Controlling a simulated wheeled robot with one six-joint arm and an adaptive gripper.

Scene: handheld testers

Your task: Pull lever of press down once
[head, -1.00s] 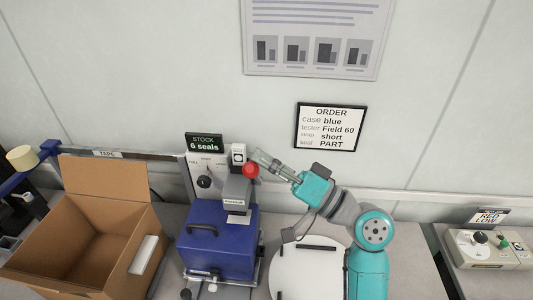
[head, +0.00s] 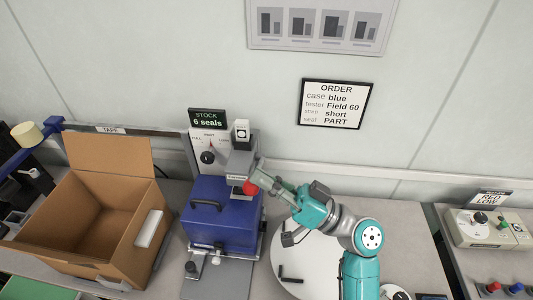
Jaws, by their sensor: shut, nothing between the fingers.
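The press (head: 241,162) has a grey head standing over the blue case (head: 215,222), which sits on the press base with its handle on top. The lever's red knob (head: 250,188) is low, at the right side of the press head, just above the case's top. My gripper (head: 262,182) is shut and empty, right against or just beside the red knob. I cannot tell whether it touches. The lever's arm is mostly hidden by the gripper. The underside of the press head over the case is hard to see.
An open cardboard box (head: 75,232) stands at the left. A dial panel (head: 208,157) and a "6 seals" stock sign (head: 207,117) are behind the press. A round white table (head: 290,256) lies under my arm. A control box (head: 485,230) is at the far right.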

